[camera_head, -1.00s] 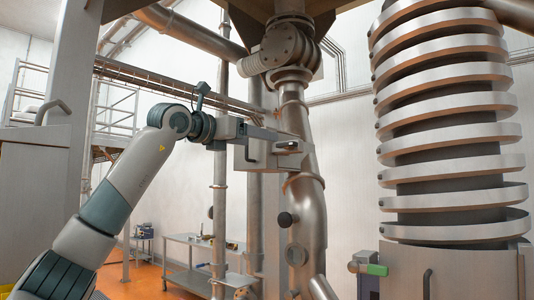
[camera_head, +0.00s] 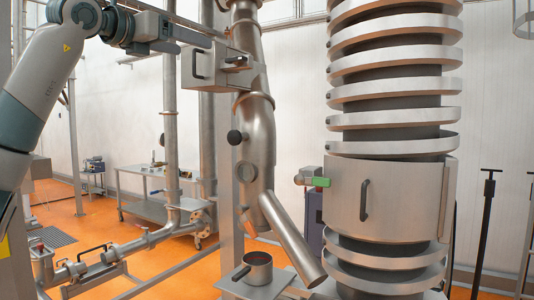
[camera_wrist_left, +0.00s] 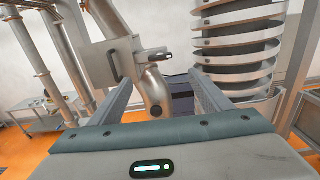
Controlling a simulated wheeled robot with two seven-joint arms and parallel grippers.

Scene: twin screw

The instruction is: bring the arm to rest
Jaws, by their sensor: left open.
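My left arm comes in from the upper left in the head view, grey and white with dark joints. My left gripper (camera_head: 200,38) is at the end of it, near the top of the picture, pointing right. It is open and empty. In the wrist view its two grey fingers (camera_wrist_left: 158,92) stand wide apart with nothing between them but background. In the head view the gripper appears just above and left of a metal box with a handle (camera_head: 203,80) on the steel pipe. I cannot tell the exact gap. My right gripper is not in view.
A bent steel pipe (camera_head: 255,125) runs down in the middle. A tall spiral tower (camera_head: 390,90) stands to the right. A cup-like vessel (camera_head: 258,268) sits below the pipe's mouth. A metal table (camera_head: 150,185) stands behind.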

